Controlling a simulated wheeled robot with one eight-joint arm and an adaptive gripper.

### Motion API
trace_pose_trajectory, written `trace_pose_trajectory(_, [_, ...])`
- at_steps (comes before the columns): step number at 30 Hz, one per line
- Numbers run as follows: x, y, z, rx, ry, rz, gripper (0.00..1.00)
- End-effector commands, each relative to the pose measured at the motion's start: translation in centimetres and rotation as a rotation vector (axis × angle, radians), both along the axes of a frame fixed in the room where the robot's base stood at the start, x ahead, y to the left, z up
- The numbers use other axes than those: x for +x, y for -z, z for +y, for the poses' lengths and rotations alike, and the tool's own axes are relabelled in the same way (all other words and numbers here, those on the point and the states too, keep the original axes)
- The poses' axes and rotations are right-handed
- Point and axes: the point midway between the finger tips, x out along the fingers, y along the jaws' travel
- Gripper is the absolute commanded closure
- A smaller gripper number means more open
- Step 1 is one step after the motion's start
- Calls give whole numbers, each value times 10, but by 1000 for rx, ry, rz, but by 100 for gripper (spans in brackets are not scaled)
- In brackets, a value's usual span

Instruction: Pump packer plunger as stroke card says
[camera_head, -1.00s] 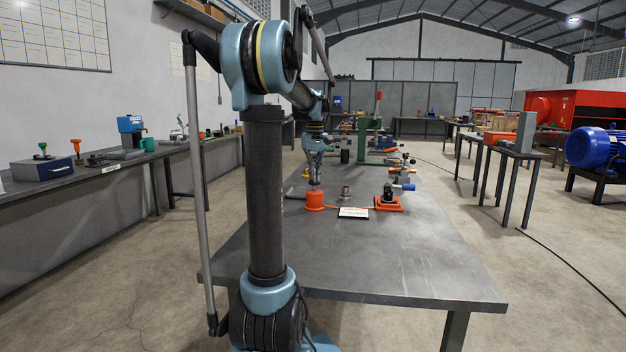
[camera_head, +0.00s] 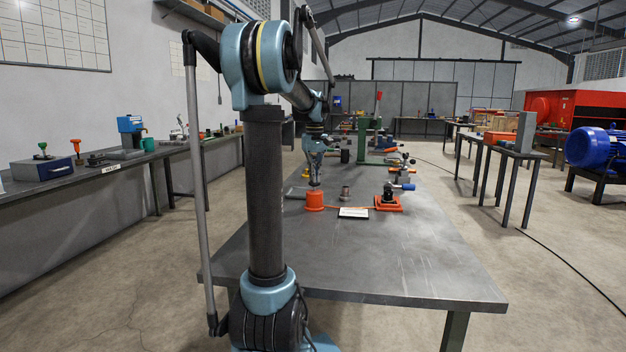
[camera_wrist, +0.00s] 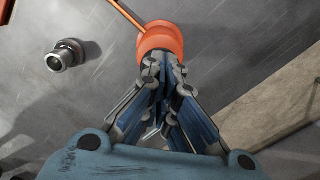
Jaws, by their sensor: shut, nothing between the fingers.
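An orange cylinder (camera_head: 315,203), which looks like the packer, stands on the bench. Its round orange top (camera_wrist: 160,40) also shows in the wrist view. My gripper (camera_head: 315,185) is shut and empty, pointing down right at the cylinder's top. In the wrist view my fingertips (camera_wrist: 163,58) overlap the near edge of the orange top. I cannot tell whether they touch it, and a plunger is not clearly visible. A white card (camera_head: 354,213), likely the stroke card, lies on the bench to the right; its text is too small to read.
An orange line runs from the cylinder to an orange base (camera_head: 389,206) with a black, blue-handled fitting. A small metal fitting (camera_head: 346,193) stands between; it also shows in the wrist view (camera_wrist: 66,55). The near bench top (camera_head: 390,265) is clear.

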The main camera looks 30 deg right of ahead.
Motion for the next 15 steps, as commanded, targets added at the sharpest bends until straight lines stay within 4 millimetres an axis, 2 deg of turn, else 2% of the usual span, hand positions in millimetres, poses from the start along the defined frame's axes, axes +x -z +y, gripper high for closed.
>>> trace_pose_trajectory(15, [0, -25, 0, 0, 0, 0, 100])
